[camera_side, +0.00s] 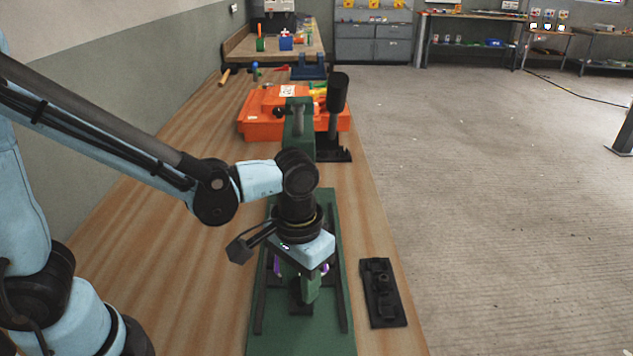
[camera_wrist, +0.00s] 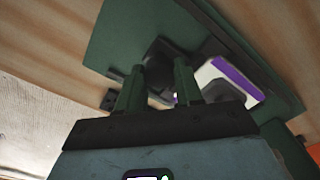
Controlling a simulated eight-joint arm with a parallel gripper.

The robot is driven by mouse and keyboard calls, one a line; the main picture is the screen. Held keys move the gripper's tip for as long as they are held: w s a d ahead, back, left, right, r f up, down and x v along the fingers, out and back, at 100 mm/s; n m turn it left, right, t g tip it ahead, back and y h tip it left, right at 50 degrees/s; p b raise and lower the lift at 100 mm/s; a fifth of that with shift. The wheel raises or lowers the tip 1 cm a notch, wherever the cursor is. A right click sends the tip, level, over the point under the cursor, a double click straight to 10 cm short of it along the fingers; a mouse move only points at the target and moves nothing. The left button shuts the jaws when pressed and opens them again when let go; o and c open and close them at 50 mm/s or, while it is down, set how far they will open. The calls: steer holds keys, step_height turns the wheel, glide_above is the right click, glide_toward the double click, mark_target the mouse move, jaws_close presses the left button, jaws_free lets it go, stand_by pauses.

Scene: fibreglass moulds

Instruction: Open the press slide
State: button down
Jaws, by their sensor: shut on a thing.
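The press has a long green base (camera_side: 343,325) with dark rails along both sides, and a green upright (camera_side: 296,140) at its far end. My gripper (camera_side: 307,297) points down over the base's near part. In the wrist view, the two green fingers of my gripper (camera_wrist: 157,88) stand on either side of a dark handle-like block (camera_wrist: 160,60) on the slide. They are shut on it. A white and purple piece (camera_wrist: 232,80) lies beside it on the slide, mostly hidden by my wrist in the side view.
A black flat part (camera_side: 383,293) lies right of the base near the table edge. An orange case (camera_side: 258,125) stands behind the press upright, with a black lever (camera_side: 337,92) beside it. The wooden table (camera_side: 190,230) is clear left of the base.

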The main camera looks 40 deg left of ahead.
steer(key=s+d, duration=0.4)
steer(key=shift+s+d, duration=0.15)
steer(key=shift+d, duration=0.05)
steer(key=c, duration=0.7)
jaws_free()
steer(key=shift+c, duration=0.2)
steer(key=shift+r, duration=0.1)
step_height(320, 180, up, 12)
